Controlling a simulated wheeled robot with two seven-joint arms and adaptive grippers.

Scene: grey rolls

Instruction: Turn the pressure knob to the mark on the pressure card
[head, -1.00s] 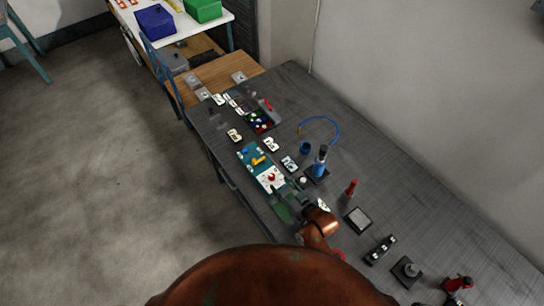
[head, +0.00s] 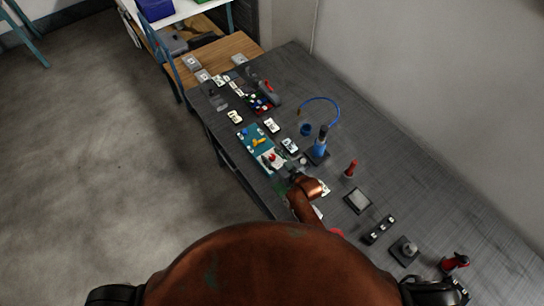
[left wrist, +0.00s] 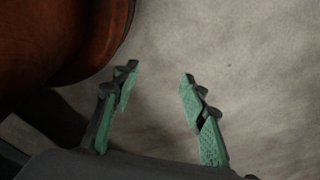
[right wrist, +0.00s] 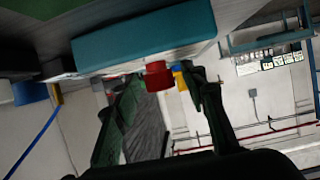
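A teal panel (head: 250,138) lies on the dark table, with a yellow handle (head: 259,142) and a red knob (head: 271,157) on it. The right wrist view shows the teal panel (right wrist: 140,42), the red knob (right wrist: 158,76) and part of the yellow handle (right wrist: 180,80) behind it. My right gripper (right wrist: 161,84) is open, its fingers on either side of the red knob in that view; I see gaps, and contact cannot be told. White cards (head: 290,146) lie beside the panel; their marks are too small to read. My left gripper (left wrist: 159,76) is open and empty above the floor.
A blue device (head: 320,147) with a hose, a red bottle-like item (head: 351,168), a grey plate (head: 358,200) and a black block (head: 379,230) stand to the right. A tray of coloured parts (head: 260,104) lies farther back. The floor at left is clear.

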